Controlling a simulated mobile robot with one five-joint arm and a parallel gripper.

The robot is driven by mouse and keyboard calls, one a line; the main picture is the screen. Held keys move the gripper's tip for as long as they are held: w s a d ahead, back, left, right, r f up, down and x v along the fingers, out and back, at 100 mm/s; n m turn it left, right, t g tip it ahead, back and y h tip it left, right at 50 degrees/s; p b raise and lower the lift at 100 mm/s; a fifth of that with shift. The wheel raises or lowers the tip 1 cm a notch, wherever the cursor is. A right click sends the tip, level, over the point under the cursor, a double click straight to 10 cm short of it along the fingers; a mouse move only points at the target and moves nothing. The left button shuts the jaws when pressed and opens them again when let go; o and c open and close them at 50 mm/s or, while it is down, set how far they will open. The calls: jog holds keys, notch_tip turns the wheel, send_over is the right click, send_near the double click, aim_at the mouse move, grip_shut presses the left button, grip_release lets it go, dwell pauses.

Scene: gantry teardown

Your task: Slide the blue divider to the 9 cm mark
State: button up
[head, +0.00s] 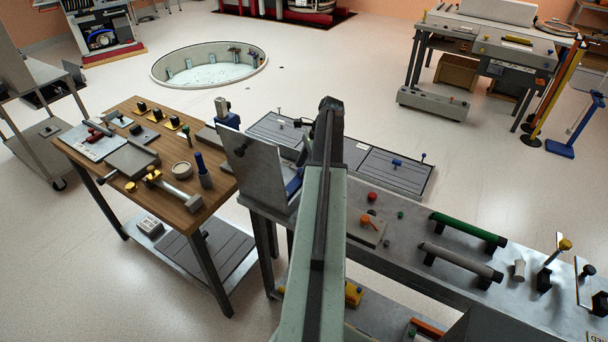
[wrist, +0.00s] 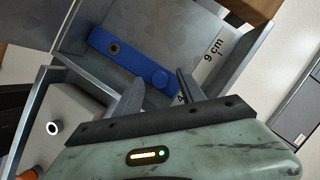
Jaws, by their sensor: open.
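The blue divider (wrist: 135,62) is a flat bar with a hole near its left end and a round knob near its right end. It lies across a grey metal tray (wrist: 78,28) in the wrist view. A white scale strip (wrist: 216,52) reads "9 cm" to the right of the divider; a "4" shows lower, partly hidden by a finger. My gripper (wrist: 160,78) is open, its fingertips on either side of the knob end. I cannot tell whether they touch it. In the head view a blue part (head: 294,184) shows behind my arm; my gripper is hidden there.
An upright grey panel (head: 245,165) stands at the left end of the metal bench (head: 400,250). A wooden table (head: 130,190) with tools is to the left. A red knob (head: 371,197), an orange handle (head: 369,221) and a green bar (head: 465,228) are on the bench.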

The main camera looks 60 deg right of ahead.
jog(key=shift+f, duration=0.1)
grip_shut()
dwell(1.4)
